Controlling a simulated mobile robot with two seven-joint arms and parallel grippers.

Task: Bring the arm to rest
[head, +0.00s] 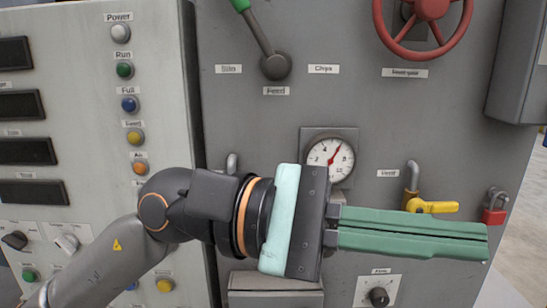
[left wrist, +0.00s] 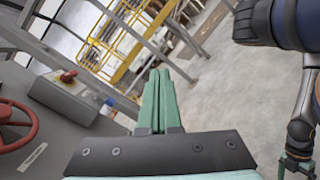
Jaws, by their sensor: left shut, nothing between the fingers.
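My left gripper (head: 486,241) reaches across the front of the grey machine panel (head: 350,105) from the left. Its green fingers are shut with nothing between them and point right. They pass below the yellow valve handle (head: 432,207), and their tips are close to the red padlock (head: 495,206). I cannot tell how far they are from the panel. The left wrist view also shows the shut fingers (left wrist: 160,75), pointing toward open floor.
A red handwheel (head: 425,12), a green-tipped feed lever (head: 262,40) and a pressure gauge (head: 330,155) are on the panel. A button column (head: 125,71) is at left. The left wrist view shows yellow railings (left wrist: 130,45) and clear grey floor (left wrist: 235,85).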

